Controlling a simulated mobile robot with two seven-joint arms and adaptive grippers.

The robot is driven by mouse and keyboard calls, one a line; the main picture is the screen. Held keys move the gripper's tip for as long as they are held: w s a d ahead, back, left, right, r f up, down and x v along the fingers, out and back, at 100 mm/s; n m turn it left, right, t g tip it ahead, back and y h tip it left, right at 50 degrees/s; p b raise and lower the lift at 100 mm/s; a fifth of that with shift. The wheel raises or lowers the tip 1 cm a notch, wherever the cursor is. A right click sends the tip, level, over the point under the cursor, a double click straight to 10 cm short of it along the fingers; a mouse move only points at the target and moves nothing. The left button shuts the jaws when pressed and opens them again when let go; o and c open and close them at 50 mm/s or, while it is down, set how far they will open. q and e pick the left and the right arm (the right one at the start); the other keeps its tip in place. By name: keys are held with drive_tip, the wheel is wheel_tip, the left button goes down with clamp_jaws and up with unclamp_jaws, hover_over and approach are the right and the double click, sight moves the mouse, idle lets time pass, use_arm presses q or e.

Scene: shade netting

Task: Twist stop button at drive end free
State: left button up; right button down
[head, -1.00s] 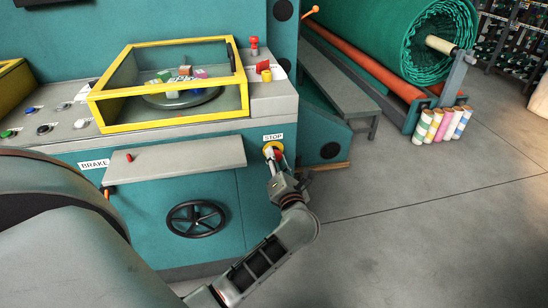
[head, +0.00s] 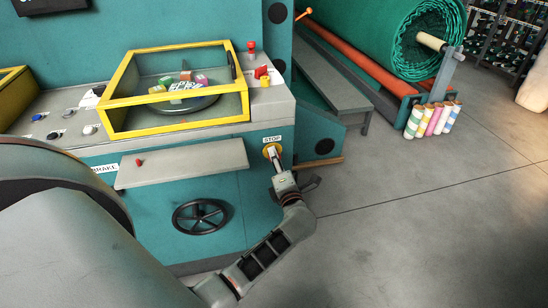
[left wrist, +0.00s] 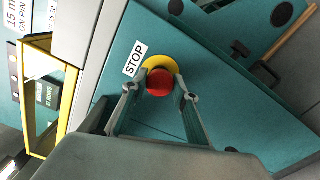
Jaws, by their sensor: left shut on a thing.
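The stop button (left wrist: 159,82) is a round red mushroom head on a yellow disc (left wrist: 164,63), under a white STOP label (left wrist: 135,58) on the teal machine end. In the head view the yellow disc (head: 267,150) shows beside my gripper, but the red head is hidden there. My left gripper (head: 276,158) reaches up to it from below. In the left wrist view the left gripper's fingertips (left wrist: 160,93) sit on either side of the red head, shut on it. My right gripper is not in view.
A grey shelf (head: 185,163) and a black handwheel (head: 200,217) are left of the button. A yellow-framed guard (head: 175,121) stands on the console above. A red-and-yellow control (head: 262,75) is near it.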

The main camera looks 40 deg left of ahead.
use_arm(q)
drive_tip(key=shift+r+m, duration=0.25)
drive_tip(key=shift+m, duration=0.05)
drive_tip(key=o, duration=1)
drive_tip(key=shift+a+f, duration=0.1)
drive_tip(key=shift+f, duration=0.15)
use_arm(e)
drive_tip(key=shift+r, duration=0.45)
use_arm(q)
drive_tip(key=shift+p+v, duration=0.75)
drive_tip(key=shift+v, duration=1.85)
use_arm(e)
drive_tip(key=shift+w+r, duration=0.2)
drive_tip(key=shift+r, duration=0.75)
use_arm(q)
drive_tip(key=o, duration=0.6)
drive_tip(key=shift+c, duration=0.2)
